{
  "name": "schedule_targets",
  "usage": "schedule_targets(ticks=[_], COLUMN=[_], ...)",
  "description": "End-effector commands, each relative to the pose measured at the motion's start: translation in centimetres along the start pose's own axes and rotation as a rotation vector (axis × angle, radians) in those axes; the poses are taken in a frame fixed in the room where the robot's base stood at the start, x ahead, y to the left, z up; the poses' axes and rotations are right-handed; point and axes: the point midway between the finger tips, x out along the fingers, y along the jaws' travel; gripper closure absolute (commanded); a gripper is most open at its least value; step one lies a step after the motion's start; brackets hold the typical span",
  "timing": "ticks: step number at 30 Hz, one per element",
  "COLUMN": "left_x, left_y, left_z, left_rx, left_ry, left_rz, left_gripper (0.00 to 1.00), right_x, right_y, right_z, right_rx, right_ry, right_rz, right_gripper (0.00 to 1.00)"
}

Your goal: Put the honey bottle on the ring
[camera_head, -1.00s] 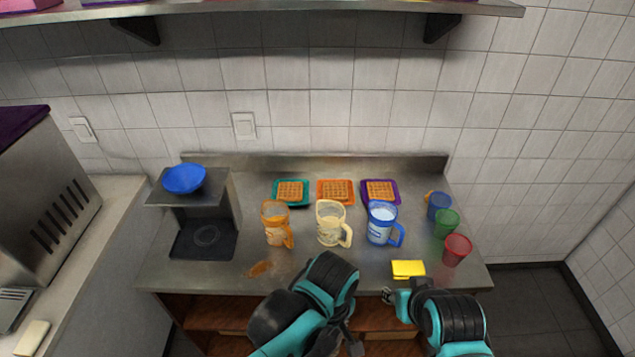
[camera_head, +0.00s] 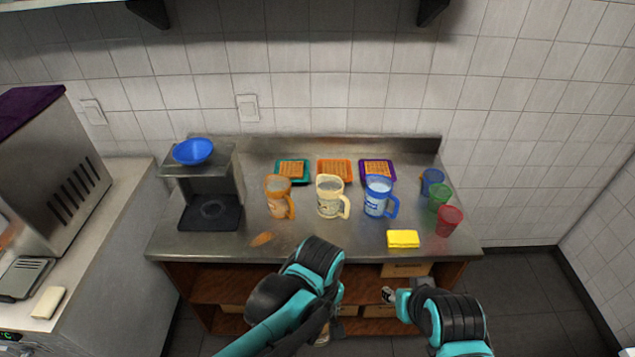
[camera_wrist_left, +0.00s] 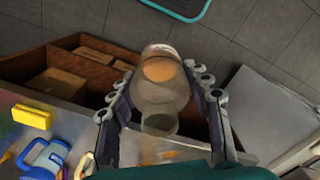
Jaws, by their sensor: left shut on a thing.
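My left gripper (camera_wrist_left: 163,80) is shut on a see-through bottle with an orange patch inside (camera_wrist_left: 160,95), which looks like the honey bottle. It is held in front of the counter, low by the open shelves. In the head view the bottle is mostly hidden behind my left arm, with a small pale part (camera_head: 322,339) showing. A faint round ring (camera_head: 213,208) lies on the dark base of the machine at the counter's left. My right gripper (camera_head: 389,295) is in front of the counter, too small to tell open or shut.
An orange pitcher (camera_head: 279,197), a cream pitcher (camera_head: 330,196) and a blue pitcher (camera_head: 378,196) stand mid-counter. Waffles on trays lie behind. Cups (camera_head: 449,220) and a yellow sponge (camera_head: 403,239) are at right. An orange spill (camera_head: 262,239) marks the front left. A blue bowl (camera_head: 193,151) tops the machine.

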Motion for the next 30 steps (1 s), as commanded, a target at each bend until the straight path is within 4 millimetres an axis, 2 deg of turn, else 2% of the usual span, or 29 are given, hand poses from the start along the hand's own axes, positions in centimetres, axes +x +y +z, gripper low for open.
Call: schedule_targets(ticks=[8,13,15,18,21,24,30], left_x=[4.4,8.8,10.9,13.2,14.7,15.5,15.7], left_y=[-0.2,-1.7,-2.8,-4.4,-5.7,-6.4,-6.7], left_z=[-6.3,-12.6,-15.5,-18.6,-20.6,-21.7,-22.1], left_rx=[0.157,0.316,0.394,0.489,0.556,0.597,0.618], left_ry=[0.000,0.000,0.000,0.000,0.000,0.000,0.000], left_rz=[0.000,0.000,0.000,0.000,0.000,0.000,0.000], left_gripper=[0.88,0.88,0.88,0.88,0.88,0.88,0.88], right_x=[2.2,4.3,5.1,6.0,6.5,6.7,6.7], right_y=[0.0,0.0,0.0,0.0,0.0,0.0,0.0], right_z=[1.6,3.1,3.7,4.3,4.7,4.8,4.8], right_rx=[0.000,0.000,0.000,0.000,0.000,0.000,0.000], right_ry=[0.000,0.000,0.000,0.000,0.000,0.000,0.000], right_rz=[0.000,0.000,0.000,0.000,0.000,0.000,0.000], right_gripper=[0.60,0.60,0.60,0.60,0.60,0.60,0.60])
